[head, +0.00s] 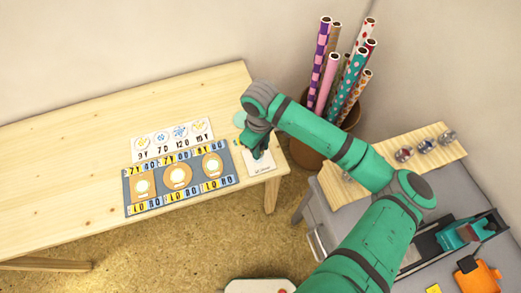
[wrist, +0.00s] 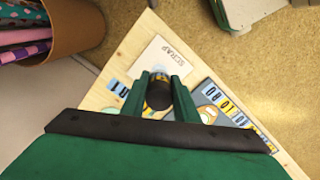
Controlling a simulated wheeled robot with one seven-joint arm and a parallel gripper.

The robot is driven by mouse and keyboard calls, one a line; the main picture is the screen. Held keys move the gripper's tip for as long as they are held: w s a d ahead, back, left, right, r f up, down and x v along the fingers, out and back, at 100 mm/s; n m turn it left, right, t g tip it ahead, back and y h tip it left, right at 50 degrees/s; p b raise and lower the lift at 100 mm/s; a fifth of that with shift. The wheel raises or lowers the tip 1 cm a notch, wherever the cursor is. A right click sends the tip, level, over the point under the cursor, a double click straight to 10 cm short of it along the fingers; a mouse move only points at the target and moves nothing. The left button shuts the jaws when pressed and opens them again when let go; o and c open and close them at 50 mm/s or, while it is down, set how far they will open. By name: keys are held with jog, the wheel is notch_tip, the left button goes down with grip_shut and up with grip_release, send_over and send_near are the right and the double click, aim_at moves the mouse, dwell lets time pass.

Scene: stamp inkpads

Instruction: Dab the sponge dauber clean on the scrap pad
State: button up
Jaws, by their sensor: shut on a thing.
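The scrap pad (head: 273,161) is a white square at the right end of the wooden table, and it also shows in the wrist view (wrist: 158,52) with "SCRAP" printed on it. My gripper (head: 257,154) is over the left part of the pad in the head view. In the wrist view my gripper (wrist: 159,88) is shut on the sponge dauber (wrist: 157,86), a dark cylinder with a pale end, seen between the fingers. The pale end appears at the pad's near edge. I cannot tell whether it touches the pad. The head view mostly hides the dauber.
A blue-grey mat (head: 131,186) with round inkpads and numbered strips lies left of the pad. A white card (head: 170,139) lies behind it. A pot of wrapping rolls (head: 307,157) stands beyond the table's right end. A grey side desk (head: 383,213) stands at right.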

jog(key=shift+w+r, duration=0.1)
jog(key=shift+r, duration=0.45)
jog(key=shift+a+f, duration=0.1)
jog(key=shift+f, duration=2.15)
jog(key=shift+f, duration=0.6)
jog(key=shift+r, duration=0.7)
dwell(0.3)
jog(key=shift+r, duration=2.15)
